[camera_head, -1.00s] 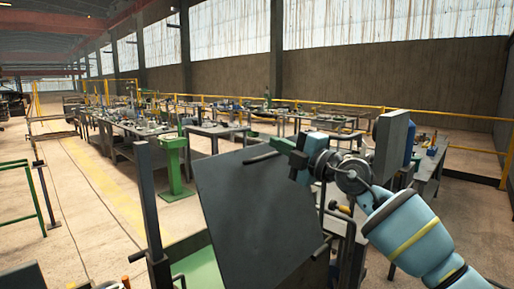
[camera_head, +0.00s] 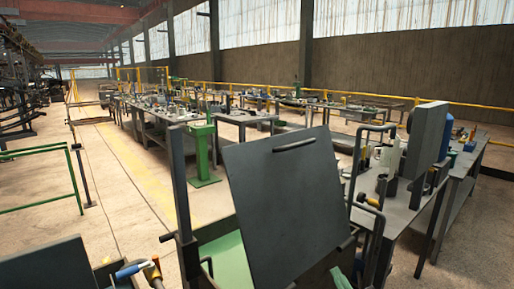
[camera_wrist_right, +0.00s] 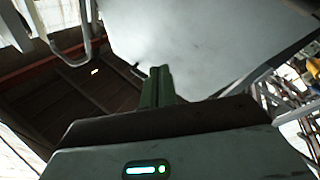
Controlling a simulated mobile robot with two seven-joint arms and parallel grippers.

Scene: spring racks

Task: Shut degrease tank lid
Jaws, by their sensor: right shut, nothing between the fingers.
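The degrease tank lid is a dark grey flat panel (camera_head: 285,205) standing raised and tilted in the middle of the head view, with a bar handle (camera_head: 294,145) near its top edge. The tank's green part (camera_head: 222,258) shows below and left of it. My right gripper shows only as a small teal piece (camera_head: 341,279) at the bottom edge, low by the lid's lower right. In the right wrist view its green fingers (camera_wrist_right: 158,88) are together and empty, in front of a broad pale panel (camera_wrist_right: 195,45) that seems to be the lid. My left gripper is not in view.
A workbench with cans and tools (camera_head: 405,205) stands close on the right. An upright dark post (camera_head: 180,180) rises left of the lid. A dark panel (camera_head: 48,268) and tools with blue and orange grips (camera_head: 132,269) are at bottom left. Open floor lies left.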

